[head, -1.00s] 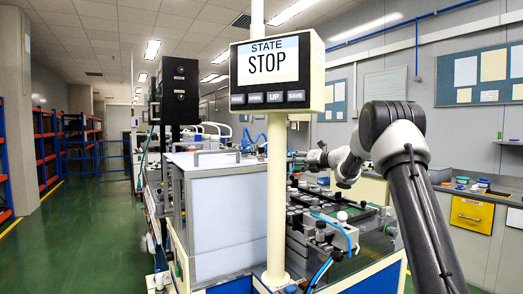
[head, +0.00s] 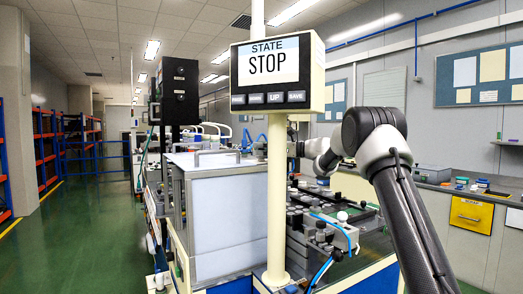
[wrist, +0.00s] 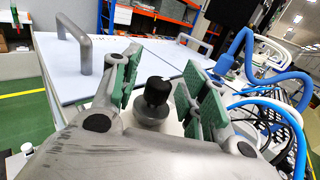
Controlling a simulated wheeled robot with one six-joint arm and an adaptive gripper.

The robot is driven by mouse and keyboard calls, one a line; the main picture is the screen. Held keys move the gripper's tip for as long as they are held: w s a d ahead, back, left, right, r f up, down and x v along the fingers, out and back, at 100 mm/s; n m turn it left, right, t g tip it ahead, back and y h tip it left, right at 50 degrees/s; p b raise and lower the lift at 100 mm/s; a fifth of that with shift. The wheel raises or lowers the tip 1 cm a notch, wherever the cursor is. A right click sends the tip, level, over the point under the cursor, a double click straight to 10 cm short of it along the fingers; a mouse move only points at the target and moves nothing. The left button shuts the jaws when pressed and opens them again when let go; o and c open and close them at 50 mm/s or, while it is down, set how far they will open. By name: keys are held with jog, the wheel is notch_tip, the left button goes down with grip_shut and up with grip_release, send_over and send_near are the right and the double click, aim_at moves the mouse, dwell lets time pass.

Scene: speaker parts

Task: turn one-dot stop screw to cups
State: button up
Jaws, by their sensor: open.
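A black knob (wrist: 157,92) on a round grey base stands upright in the middle of the wrist view. I see no dot marks on it, so I cannot tell whether it is the one-dot stop screw. My gripper (wrist: 163,76) is open, with one green-padded finger on each side of the knob. Gaps show between the pads and the knob. In the head view my gripper is hidden behind the display and its post. I cannot make out any cups.
The display (head: 277,72) reads STATE STOP and sits on a cream post (head: 277,200). Blue hoses (wrist: 270,75) loop at the right of the wrist view. A white lid with a grey handle (wrist: 80,45) lies to the left. A workbench (head: 440,205) stands at the right.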

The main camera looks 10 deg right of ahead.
jog(key=shift+c, duration=0.4)
grip_shut()
jog(key=shift+a+t, duration=0.1)
jog(key=shift+t, duration=0.2)
jog(key=m+t+h, duration=0.4)
jog(key=shift+t, duration=0.3)
jog(key=shift+m+t+h, duration=0.8)
jog(key=shift+m+h, duration=0.1)
jog(key=shift+h, duration=0.1)
jog(key=shift+o, duration=0.4)
grip_release()
